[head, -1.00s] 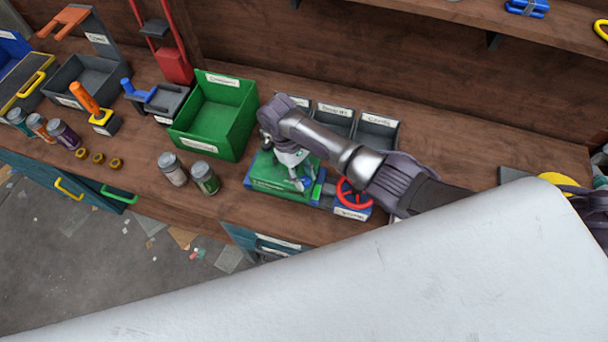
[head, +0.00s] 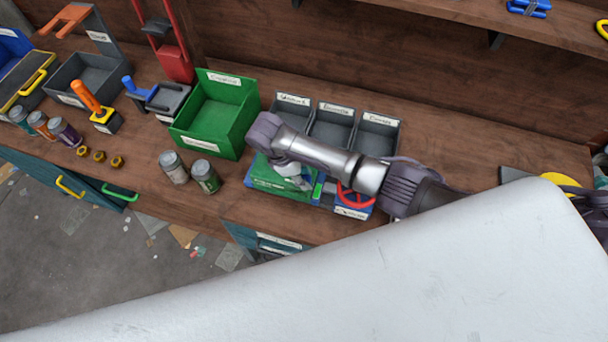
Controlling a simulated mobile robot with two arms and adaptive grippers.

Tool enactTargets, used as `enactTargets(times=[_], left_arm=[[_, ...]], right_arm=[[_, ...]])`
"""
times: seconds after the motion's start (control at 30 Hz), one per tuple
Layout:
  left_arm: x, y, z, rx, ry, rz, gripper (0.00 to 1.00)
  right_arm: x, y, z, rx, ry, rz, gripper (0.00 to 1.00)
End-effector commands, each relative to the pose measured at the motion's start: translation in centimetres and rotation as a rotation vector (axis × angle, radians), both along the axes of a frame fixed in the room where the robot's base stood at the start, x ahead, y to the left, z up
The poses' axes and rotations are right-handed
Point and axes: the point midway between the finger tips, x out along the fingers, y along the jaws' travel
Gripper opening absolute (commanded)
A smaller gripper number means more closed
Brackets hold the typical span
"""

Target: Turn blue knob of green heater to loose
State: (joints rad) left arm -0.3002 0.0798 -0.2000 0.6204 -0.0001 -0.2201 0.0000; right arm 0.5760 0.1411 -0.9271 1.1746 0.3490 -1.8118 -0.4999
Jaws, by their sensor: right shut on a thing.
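The green heater (head: 268,182) is a low green box near the front edge of the bench. My right gripper (head: 299,184) is over its right part, with my wrist and forearm above it. The fingers are mostly hidden by my wrist but seem shut on the blue knob. The knob itself is hidden beneath the gripper, so its turn position cannot be seen. My left gripper is not in view.
A red wheel on a blue base (head: 352,207) stands just right of the heater. Behind are grey labelled bins (head: 375,128) and a green bin (head: 212,118). Jars (head: 205,177) stand left of the heater. A white surface (head: 400,270) fills the lower right.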

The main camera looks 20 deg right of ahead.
Motion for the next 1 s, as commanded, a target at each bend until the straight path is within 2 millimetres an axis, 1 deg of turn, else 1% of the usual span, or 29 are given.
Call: enactTargets(times=[0.23, 0.57, 0.6, 0.73, 0.77, 1.0], left_arm=[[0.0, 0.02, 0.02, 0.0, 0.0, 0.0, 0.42], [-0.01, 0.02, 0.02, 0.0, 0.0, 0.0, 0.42], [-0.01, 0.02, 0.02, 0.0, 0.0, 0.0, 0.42], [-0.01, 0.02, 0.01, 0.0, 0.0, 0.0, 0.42], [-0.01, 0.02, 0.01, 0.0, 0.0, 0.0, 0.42], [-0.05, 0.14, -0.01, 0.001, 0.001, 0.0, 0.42]], right_arm=[[0.12, -0.01, 0.13, 0.0, -0.004, 0.035, 0.0], [0.12, -0.03, 0.11, 0.0, -0.004, 0.036, 0.0], [0.12, -0.03, 0.12, 0.0, -0.004, 0.036, 0.33], [0.08, -0.04, 0.09, -0.001, -0.002, 0.036, 0.55], [0.08, -0.03, 0.08, -0.001, -0.002, 0.036, 0.57], [0.02, -0.03, 0.04, 0.0, -0.001, 0.035, 0.57]])
